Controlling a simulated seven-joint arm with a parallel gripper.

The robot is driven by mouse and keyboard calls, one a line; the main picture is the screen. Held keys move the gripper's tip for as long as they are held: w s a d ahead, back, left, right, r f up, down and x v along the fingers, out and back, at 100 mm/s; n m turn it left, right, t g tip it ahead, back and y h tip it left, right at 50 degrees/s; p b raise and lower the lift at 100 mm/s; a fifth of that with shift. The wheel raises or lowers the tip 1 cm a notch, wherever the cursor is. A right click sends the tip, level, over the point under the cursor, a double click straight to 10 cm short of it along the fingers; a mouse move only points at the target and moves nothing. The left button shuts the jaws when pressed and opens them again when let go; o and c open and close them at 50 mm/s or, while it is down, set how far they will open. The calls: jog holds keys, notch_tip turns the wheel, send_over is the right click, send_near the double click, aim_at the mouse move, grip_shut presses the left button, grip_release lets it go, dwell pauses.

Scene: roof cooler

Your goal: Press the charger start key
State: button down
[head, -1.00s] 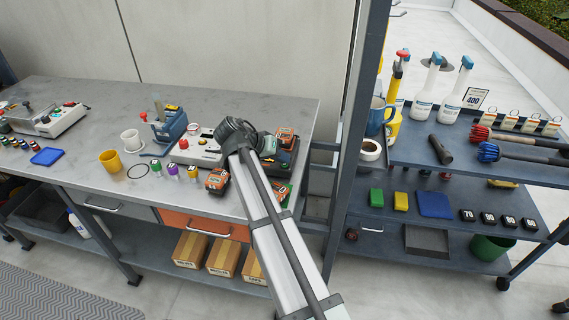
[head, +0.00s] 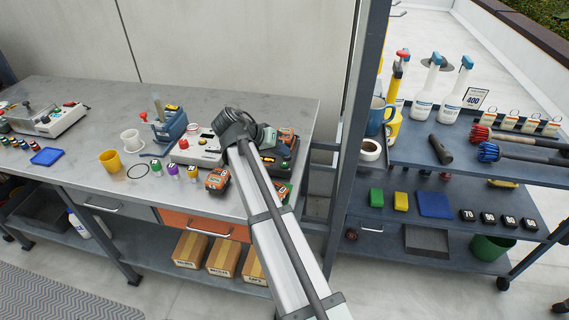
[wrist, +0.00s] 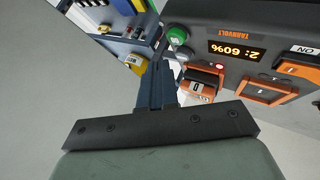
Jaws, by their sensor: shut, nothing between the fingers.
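A round green key (wrist: 177,36) shows at the charger's edge, just beyond my fingertips. My gripper (wrist: 157,68) is shut and empty; whether it touches the key cannot be told. In the head view the charger (head: 284,153) stands at the right end of the workbench, partly hidden by my arm, and the key is not clearly visible.
A loose battery pack (head: 217,180) lies in front. A white-grey device (head: 198,148) and a blue vise-like tool (head: 169,124) stand left of the charger.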

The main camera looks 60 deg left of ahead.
aim_at(281, 166)
jog(key=shift+r, duration=2)
